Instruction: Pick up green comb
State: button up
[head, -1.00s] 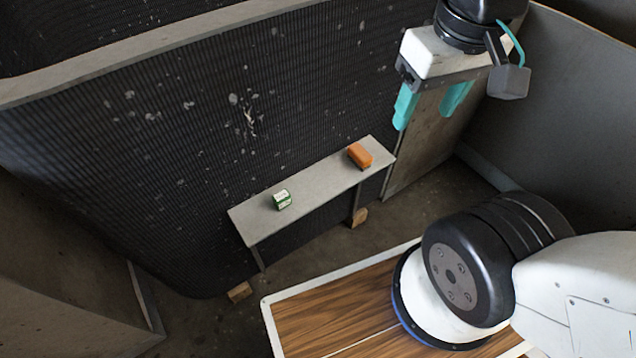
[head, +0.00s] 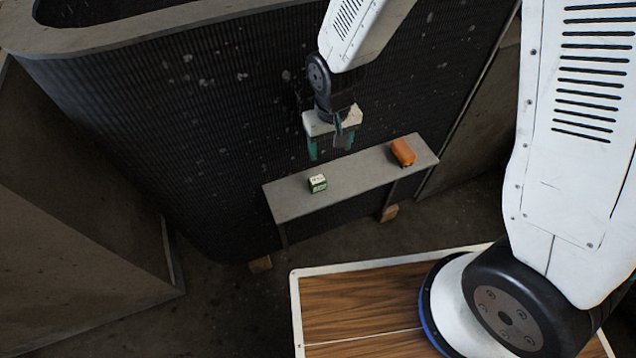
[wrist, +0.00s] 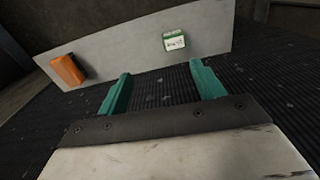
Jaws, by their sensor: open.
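A small green and white box-like item (head: 317,183) stands on a narrow grey shelf (head: 350,176), left of its middle. It also shows in the wrist view (wrist: 174,41), beyond and between the fingertips. I cannot make out a comb shape; this is the only green item on the shelf. My gripper (head: 328,150) has teal fingers, spread apart with nothing between them. It hangs above the back edge of the shelf, apart from the green item. In the wrist view, the fingers (wrist: 160,72) point toward the shelf.
An orange block-like item (head: 403,152) lies near the shelf's right end, also seen in the wrist view (wrist: 68,69). A dark ribbed wall (head: 200,130) rises behind the shelf. The shelf between both items is clear.

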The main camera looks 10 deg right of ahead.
aim_at(317, 179)
jog(key=a+f, duration=0.1)
jog(key=f, duration=0.4)
jog(key=a+f, duration=0.1)
jog(key=f, duration=0.2)
jog(key=shift+s+a+f, duration=0.3)
jog(key=shift+s, duration=0.05)
jog(key=shift+w+a+f, duration=0.1)
jog(key=shift+w+f, duration=0.05)
jog(key=shift+f, duration=1.2)
jog(key=shift+w+a+f, duration=0.1)
jog(key=shift+w+f, duration=0.05)
jog(key=shift+f, duration=1.2)
jog(key=c, duration=1.1)
